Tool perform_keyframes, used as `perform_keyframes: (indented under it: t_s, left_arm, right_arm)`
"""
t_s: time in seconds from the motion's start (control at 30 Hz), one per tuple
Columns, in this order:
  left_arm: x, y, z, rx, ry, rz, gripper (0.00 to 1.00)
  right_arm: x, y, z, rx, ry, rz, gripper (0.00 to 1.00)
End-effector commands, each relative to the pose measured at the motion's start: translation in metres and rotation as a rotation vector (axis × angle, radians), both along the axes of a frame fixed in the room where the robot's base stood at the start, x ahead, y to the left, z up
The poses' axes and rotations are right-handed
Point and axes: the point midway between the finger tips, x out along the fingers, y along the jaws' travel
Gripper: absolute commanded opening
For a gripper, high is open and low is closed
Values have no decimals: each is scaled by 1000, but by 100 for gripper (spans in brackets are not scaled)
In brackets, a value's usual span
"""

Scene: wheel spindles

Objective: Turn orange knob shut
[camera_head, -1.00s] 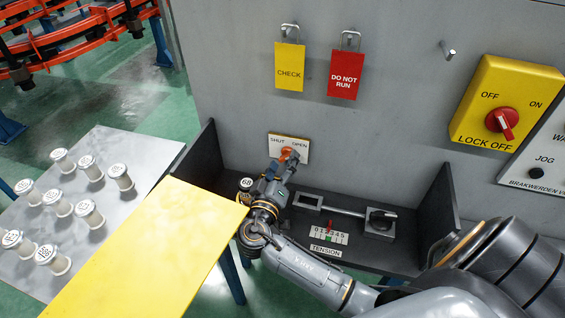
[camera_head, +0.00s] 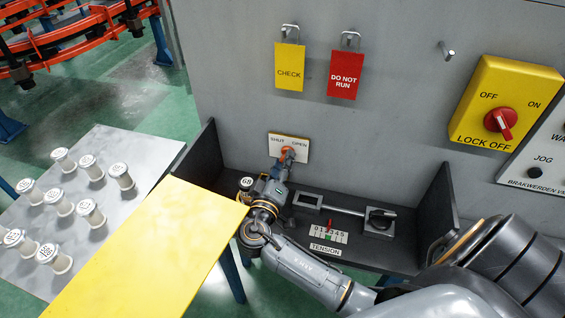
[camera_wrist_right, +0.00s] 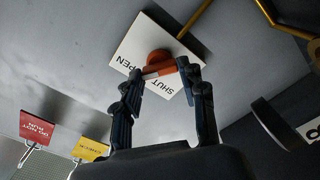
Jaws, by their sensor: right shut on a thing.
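The orange knob (camera_head: 287,151) sits on a white plate (camera_head: 301,148) marked SHUT and OPEN, low on the grey wall. My right gripper (camera_head: 284,160) reaches up to the knob and covers part of it. In the right wrist view, the orange knob (camera_wrist_right: 160,64) lies between the two fingertips of my right gripper (camera_wrist_right: 165,72), which are closed on its handle. The handle shows a pale stripe and lies roughly across the gap between the fingers. My left gripper is not in view.
A yellow board (camera_head: 150,245) and a metal table (camera_head: 140,150) with several white spindles stand at left. A dark shelf (camera_head: 350,250) below the knob holds a tension scale (camera_head: 320,232) and a clamp. CHECK (camera_head: 289,68) and DO NOT RUN (camera_head: 343,75) tags hang above.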

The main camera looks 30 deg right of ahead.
Motion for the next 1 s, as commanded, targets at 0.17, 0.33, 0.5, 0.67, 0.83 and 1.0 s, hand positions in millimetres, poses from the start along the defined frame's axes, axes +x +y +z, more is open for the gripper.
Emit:
perform_keyframes:
  t_s: [0.17, 0.33, 0.5, 0.67, 0.83, 1.0]
  left_arm:
    - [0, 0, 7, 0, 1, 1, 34]
    - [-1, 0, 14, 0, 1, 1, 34]
    - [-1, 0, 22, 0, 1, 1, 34]
    - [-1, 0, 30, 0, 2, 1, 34]
    - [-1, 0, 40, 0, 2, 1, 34]
    - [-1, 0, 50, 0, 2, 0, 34]
  right_arm:
    - [0, 0, 1, -100, 119, 0, 10]
    - [0, 0, 1, -204, 243, -1, 10]
    - [0, 0, 1, -310, 367, -1, 10]
    - [0, 0, 2, -408, 481, -1, 10]
    - [0, 0, 2, -513, 605, 0, 10]
    - [0, 0, 2, -618, 726, -1, 10]
